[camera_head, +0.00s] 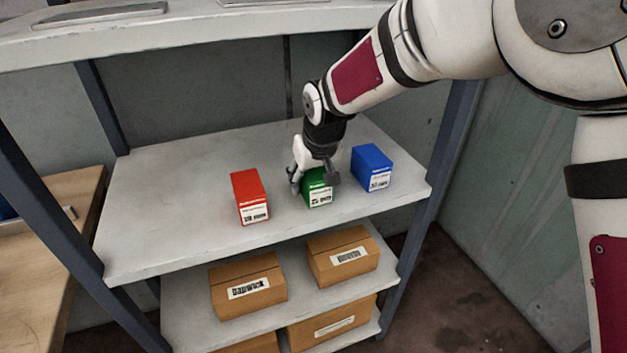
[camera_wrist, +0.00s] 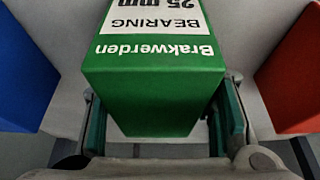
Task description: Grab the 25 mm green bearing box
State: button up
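The green bearing box (camera_head: 318,188) stands on the middle shelf between the red and blue boxes. In the wrist view the green box (camera_wrist: 155,85) fills the middle, its white label reading "BEARING 25 mm". My gripper (camera_head: 314,180) is over the green box from above, with a finger on either side of it. In the wrist view my gripper (camera_wrist: 163,130) shows its teal finger pads left and right of the box. A gap shows between the box and the pads, at least on the right; the gripper looks open around it.
A red box (camera_head: 249,196) stands to the left and a blue box (camera_head: 372,167) to the right on the same shelf (camera_head: 160,220). Cardboard boxes (camera_head: 247,286) sit on the shelf below. The shelf's left part is clear.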

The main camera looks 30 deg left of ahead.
jog(key=shift+d+f, duration=0.15)
jog(key=shift+f, duration=0.05)
jog(key=c, duration=0.8)
jog(key=shift+w, duration=0.1)
jog(key=shift+d+r, duration=0.1)
